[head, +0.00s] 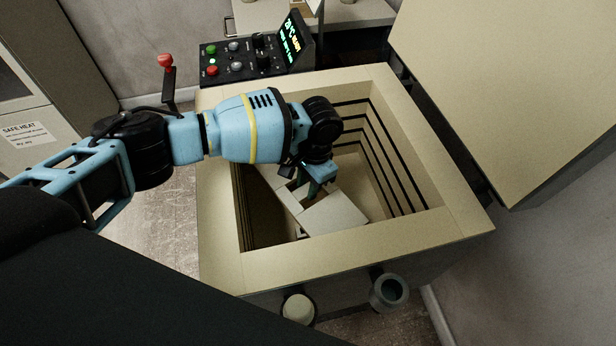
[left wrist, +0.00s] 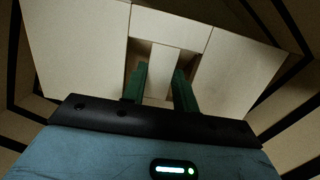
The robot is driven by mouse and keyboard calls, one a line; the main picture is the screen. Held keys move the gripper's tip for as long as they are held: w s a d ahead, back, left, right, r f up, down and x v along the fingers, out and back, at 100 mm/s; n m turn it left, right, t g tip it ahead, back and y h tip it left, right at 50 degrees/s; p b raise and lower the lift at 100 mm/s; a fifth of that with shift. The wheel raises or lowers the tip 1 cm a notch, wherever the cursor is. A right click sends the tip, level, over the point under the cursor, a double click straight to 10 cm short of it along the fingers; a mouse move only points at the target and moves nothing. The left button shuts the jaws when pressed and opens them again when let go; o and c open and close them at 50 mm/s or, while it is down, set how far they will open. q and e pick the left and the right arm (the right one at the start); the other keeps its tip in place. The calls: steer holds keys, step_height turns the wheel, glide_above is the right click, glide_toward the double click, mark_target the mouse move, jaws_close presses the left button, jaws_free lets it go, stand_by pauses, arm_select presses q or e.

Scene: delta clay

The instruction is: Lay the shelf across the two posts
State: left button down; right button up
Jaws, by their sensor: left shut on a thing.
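The shelf (head: 335,213) is a pale slab inside the open kiln, below the rim, and looks slightly tilted to the kiln walls in the picture. In the left wrist view its pale panels (left wrist: 235,65) lie on both sides of a narrow middle bar. My left gripper (head: 313,184) reaches down into the kiln from the left. Its green fingers (left wrist: 160,88) stand on either side of the middle bar and are shut on it. I cannot make out the two posts, and whether the shelf touches anything below is hidden. My right gripper is not in view.
The kiln rim (head: 455,190) surrounds the shelf and my wrist closely. The open lid (head: 510,80) stands at the right. A control panel (head: 245,58) with buttons and a red-knobbed lever (head: 166,65) are behind. Two round tubes (head: 389,291) stick out at the front.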

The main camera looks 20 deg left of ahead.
arm_select(q)
steer(key=shift+f, duration=0.35)
steer(key=shift+f, duration=0.45)
steer(key=c, duration=1.1)
jaws_free()
steer(key=r, duration=0.4)
steer(key=w+r+p, duration=0.1)
steer(key=r, duration=0.3)
steer(key=d+r, duration=0.1)
steer(key=r, duration=0.3)
steer(key=shift+w+r, duration=0.2)
steer(key=shift+r, duration=0.15)
